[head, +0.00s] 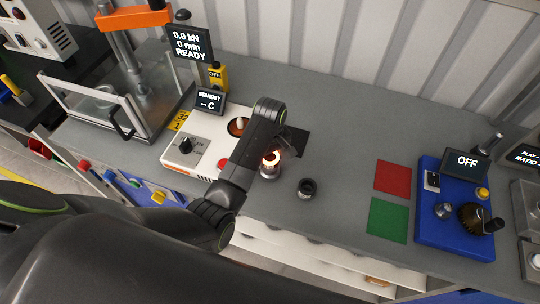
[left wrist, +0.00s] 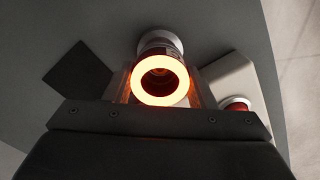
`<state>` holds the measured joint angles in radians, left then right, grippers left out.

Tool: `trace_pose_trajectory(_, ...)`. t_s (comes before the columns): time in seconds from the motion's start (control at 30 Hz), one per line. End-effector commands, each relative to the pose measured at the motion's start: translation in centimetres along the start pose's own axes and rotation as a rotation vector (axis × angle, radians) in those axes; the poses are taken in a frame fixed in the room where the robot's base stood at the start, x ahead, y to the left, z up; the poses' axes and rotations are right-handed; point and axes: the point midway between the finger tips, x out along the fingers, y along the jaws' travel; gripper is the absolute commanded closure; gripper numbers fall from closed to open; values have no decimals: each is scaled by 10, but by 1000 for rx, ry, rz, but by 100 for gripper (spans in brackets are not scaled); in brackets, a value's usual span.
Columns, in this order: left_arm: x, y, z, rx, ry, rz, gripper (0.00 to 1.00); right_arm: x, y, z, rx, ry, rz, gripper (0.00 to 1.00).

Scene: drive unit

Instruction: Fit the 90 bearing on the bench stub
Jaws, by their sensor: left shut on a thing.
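The bearing glows orange-white at the bench stub (head: 270,172), a short metal post on the grey bench, in the head view. In the left wrist view the bearing (left wrist: 160,80) is a bright ring between my finger plates, with the stub's pale base (left wrist: 160,42) behind it. My left gripper (head: 271,154) is shut on the bearing and points down at the stub. The bearing lines up roughly with the stub; I cannot tell whether it is around the stub or just above it. My right gripper is not in view.
A white heater (head: 190,150) reading STANDBY stands left of the stub. A small dark cylinder (head: 306,189) stands close to its right. Red (head: 392,177) and green (head: 388,220) pads and a blue unit (head: 455,220) lie farther right. A press (head: 130,75) stands at the back left.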

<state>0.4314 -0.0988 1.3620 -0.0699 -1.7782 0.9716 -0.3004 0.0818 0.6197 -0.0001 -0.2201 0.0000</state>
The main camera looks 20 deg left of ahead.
Motion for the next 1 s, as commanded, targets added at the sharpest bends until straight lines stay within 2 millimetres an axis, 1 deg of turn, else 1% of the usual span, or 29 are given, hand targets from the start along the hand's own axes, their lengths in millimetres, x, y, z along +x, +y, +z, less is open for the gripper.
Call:
trace_pose_trajectory(0.17, 2, 0, 0, 0, 1, 1, 70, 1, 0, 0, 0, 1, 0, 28)
trace_pose_trajectory(0.8, 25, 0, 0, 0, 0, 0, 70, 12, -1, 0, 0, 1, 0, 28)
trace_pose_trajectory(0.93, 23, 0, 0, 0, 1, 0, 70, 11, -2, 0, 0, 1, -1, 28)
trace_pose_trajectory(0.97, 23, 0, 0, 0, 1, 0, 49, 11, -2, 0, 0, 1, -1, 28)
trace_pose_trajectory(1.0, 23, 0, 0, 0, 1, 0, 43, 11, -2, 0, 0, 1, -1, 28)
